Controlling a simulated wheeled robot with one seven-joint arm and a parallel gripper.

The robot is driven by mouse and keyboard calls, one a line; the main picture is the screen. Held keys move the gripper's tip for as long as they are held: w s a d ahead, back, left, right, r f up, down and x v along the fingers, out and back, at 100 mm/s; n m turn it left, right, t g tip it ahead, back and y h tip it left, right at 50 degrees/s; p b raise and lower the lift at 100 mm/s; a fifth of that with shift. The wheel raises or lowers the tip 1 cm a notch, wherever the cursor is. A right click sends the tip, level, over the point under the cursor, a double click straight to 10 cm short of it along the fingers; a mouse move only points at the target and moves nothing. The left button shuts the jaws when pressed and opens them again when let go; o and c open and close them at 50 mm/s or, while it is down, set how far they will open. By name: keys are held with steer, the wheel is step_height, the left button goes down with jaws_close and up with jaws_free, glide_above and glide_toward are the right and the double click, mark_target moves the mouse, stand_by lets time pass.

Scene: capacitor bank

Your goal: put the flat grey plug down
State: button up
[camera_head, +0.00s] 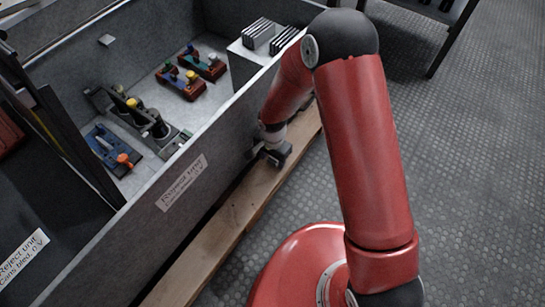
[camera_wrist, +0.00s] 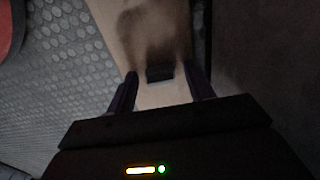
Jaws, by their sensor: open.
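A small dark flat block (camera_wrist: 160,74), which looks like the flat grey plug, lies on the wooden plank (camera_wrist: 160,95) in the wrist view. My gripper (camera_wrist: 161,75) is open, its two fingers on either side of the block with a gap at each side. In the head view my gripper (camera_head: 272,153) is low over the plank (camera_head: 235,212), close against the outer wall of the grey enclosure. The block cannot be made out in the head view.
The grey enclosure wall (camera_head: 150,222) with a label stands along the plank's left side. Inside are red units (camera_head: 182,84), a blue unit (camera_head: 108,150) and a grey block (camera_head: 245,58) carrying flat plates. Textured floor (camera_head: 470,170) lies open at right.

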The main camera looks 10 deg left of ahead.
steer(key=shift+r+p, duration=0.55)
step_height(320, 180, up, 12)
steer(key=p, duration=0.3)
steer(key=s+d+r+n+t, duration=0.1)
steer(key=d+r, duration=0.7)
steer(key=r, duration=0.2)
steer(key=d+r+n+t, duration=0.1)
steer(key=d+r+t, duration=0.1)
steer(key=d+r, duration=0.65)
steer(key=s+d+r+n+t, duration=0.1)
steer(key=s+d+r, duration=0.3)
steer(key=s, duration=0.3)
steer(key=s+d+r+n+t, duration=0.1)
steer(key=s+d+r, duration=0.4)
steer(key=s+r, duration=0.1)
steer(key=shift+s+d+t, duration=0.25)
steer(key=shift+s+t, duration=0.05)
steer(key=shift+s, duration=0.1)
steer(key=shift+r, duration=0.1)
